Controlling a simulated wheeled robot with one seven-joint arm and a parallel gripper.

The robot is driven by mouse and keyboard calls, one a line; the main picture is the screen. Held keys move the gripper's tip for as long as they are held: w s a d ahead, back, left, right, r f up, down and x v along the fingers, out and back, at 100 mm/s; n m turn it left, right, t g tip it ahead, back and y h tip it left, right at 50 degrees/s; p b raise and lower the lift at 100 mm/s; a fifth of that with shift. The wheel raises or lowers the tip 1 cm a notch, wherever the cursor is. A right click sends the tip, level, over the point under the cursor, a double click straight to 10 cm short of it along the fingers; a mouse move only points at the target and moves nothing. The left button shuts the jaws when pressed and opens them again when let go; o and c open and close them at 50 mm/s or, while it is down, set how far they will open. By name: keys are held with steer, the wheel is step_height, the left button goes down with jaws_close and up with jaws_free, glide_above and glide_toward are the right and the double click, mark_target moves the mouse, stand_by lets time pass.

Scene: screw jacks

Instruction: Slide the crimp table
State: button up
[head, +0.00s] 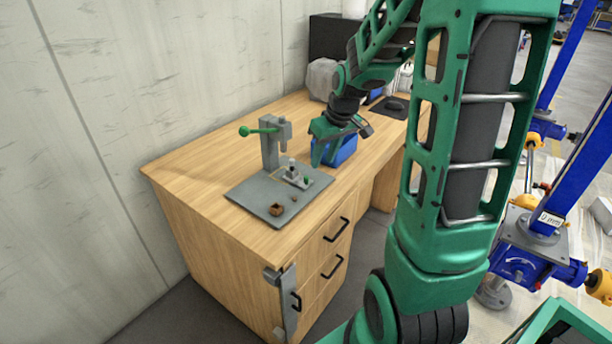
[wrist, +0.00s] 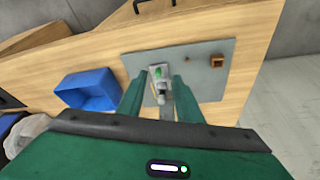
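The crimp table (head: 316,182) is a small light-grey plate with a green knob and small fittings on the grey base plate (head: 248,196), at the front of the press. The press (head: 270,150) is a grey column with a green handle (head: 258,130). My gripper (head: 322,160) hangs above the desk, behind and right of the crimp table. In the wrist view, my gripper (wrist: 157,82) is open, its two green fingers apart. The crimp table's green knob (wrist: 157,71) shows between them, with nothing held. Contact cannot be told.
A blue bin (head: 344,150) stands on the desk (head: 210,160) just behind my gripper. A small brown box (head: 277,209) sits on the base plate's front part. A grey bag (head: 320,77) and a black mat (head: 390,107) lie farther back. The desk's left side is clear.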

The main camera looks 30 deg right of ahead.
mark_target(306, 177)
steer(key=shift+n+t, duration=0.4)
steer(key=w+x, duration=0.1)
steer(key=x, duration=0.8)
steer(key=w+r+x, duration=0.1)
steer(key=x, duration=0.3)
steer(key=shift+w+f, duration=0.2)
steer(key=shift+w, duration=0.3)
jaws_close()
